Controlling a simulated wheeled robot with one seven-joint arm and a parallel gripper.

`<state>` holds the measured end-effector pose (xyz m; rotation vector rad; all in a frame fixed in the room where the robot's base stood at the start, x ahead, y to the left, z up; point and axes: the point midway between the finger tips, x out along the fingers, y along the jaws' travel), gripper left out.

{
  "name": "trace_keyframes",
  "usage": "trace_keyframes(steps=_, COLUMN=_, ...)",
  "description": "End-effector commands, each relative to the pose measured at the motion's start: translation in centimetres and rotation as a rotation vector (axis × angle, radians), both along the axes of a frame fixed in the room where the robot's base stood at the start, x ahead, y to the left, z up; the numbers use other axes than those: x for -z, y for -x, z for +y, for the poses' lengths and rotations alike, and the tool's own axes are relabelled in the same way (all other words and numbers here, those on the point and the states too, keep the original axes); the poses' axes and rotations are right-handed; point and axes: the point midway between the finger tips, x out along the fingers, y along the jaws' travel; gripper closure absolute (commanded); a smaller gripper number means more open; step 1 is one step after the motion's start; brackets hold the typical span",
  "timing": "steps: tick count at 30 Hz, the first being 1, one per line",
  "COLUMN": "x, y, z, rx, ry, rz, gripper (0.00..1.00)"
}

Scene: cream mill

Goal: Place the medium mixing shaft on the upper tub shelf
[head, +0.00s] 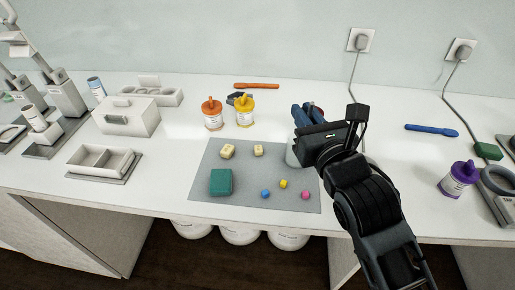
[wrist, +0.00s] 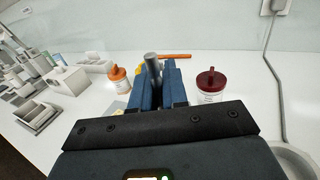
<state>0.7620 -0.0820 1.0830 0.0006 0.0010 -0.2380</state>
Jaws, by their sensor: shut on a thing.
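My gripper (head: 307,114) is above the right rear edge of the grey mat, its blue fingers pointing toward the back wall. In the wrist view the fingers are shut on a grey metal rod (wrist: 152,66), which looks like a mixing shaft. Only its upper end shows between the fingers, and its size cannot be told. In the head view the rod is hidden by the gripper. White tubs (head: 240,235) stand below the worktop, partly hidden by its front edge. I cannot make out the upper tub shelf itself.
A red-lidded jar (wrist: 210,86) stands near my fingers. A purple-lidded jar (head: 457,181) is right. White worktop between is clear.

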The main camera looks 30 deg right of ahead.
Motion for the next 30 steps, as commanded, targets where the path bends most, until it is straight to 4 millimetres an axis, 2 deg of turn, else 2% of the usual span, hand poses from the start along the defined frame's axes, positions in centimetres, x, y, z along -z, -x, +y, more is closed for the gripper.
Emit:
trace_keyframes(steps=9, x=3.9, y=-4.7, z=4.1, rx=0.0, ry=0.002, rz=-0.001, gripper=1.0)
trace_keyframes(steps=15, x=5.7, y=-6.9, z=6.2, rx=-0.001, ry=0.001, rz=-0.002, gripper=1.0)
trace_keyframes(steps=20, x=6.3, y=-7.4, z=6.8, rx=0.0, ry=0.002, rz=-0.001, gripper=1.0)
trace_keyframes(steps=27, x=9.6, y=-7.4, z=6.7, rx=0.002, ry=0.001, rz=0.001, gripper=1.0)
trace_keyframes(steps=30, x=10.0, y=-7.4, z=6.8, rx=0.0, ry=0.0, rz=-0.001, gripper=1.0)
